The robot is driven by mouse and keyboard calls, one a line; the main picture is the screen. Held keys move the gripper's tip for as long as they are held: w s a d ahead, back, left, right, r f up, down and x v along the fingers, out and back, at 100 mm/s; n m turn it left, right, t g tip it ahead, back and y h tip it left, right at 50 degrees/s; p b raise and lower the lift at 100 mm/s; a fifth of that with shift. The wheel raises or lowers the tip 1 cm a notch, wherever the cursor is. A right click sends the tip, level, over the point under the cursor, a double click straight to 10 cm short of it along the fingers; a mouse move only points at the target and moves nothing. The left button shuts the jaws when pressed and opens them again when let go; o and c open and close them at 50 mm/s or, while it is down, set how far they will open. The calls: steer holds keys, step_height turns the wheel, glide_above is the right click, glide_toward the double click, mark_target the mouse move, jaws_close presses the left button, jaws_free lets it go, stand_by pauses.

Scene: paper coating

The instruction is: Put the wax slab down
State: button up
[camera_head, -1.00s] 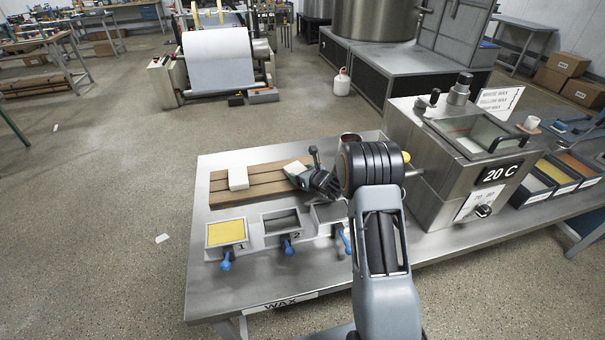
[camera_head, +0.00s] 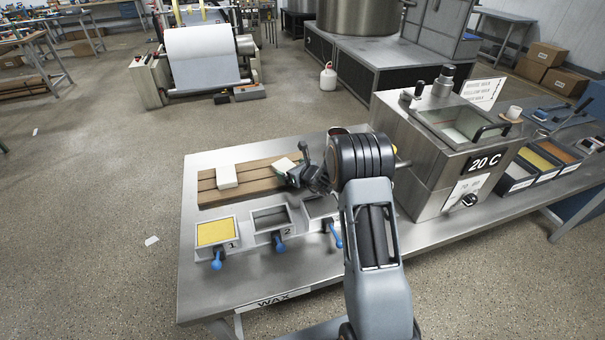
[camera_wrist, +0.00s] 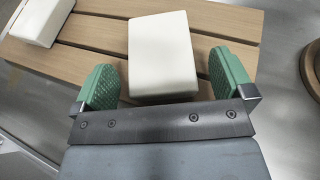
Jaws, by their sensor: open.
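A white wax slab (camera_wrist: 162,52) lies on the slatted wooden rack in the wrist view. It also shows in the head view (camera_head: 284,165), partly hidden by my gripper. My gripper (camera_wrist: 164,66) is open, with one green finger pad on each side of this slab and a visible gap at each side. In the head view my gripper (camera_head: 297,174) is low over the right part of the rack (camera_head: 256,178). A second white slab (camera_head: 227,176) lies on the rack to the left; its corner shows at the wrist view's upper left (camera_wrist: 40,20).
In front of the rack stand numbered moulds: mould 1 (camera_head: 217,232) holds yellow, mould 2 (camera_head: 271,219) looks dark and empty, and a third is partly behind my arm. A steel wax tank (camera_head: 430,185) reading 20 C stands right. The table's front left is clear.

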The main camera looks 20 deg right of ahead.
steer(key=b+v, duration=0.1)
steer(key=v, duration=1)
steer(key=shift+f, duration=0.1)
steer(key=s+a+r+n+g+y, duration=0.3)
steer(key=s+a+r+n+g, duration=0.4)
steer(key=s+a+n, duration=0.7)
steer(key=s+d+r+n+h, duration=0.1)
steer(key=s+d+n+h, duration=0.3)
steer(key=s+n, duration=0.2)
steer(key=s+d+r+n+g+h, duration=0.1)
steer(key=s+d+r+n+h, duration=0.1)
steer(key=s+n, duration=0.5)
steer(key=d+n+h, duration=0.1)
steer(key=n+h, duration=0.1)
steer(key=n, duration=0.2)
steer(key=shift+d+g, duration=0.3)
steer(key=shift+d, duration=0.1)
steer(key=shift+r, duration=0.15)
steer(key=shift+c, duration=0.5)
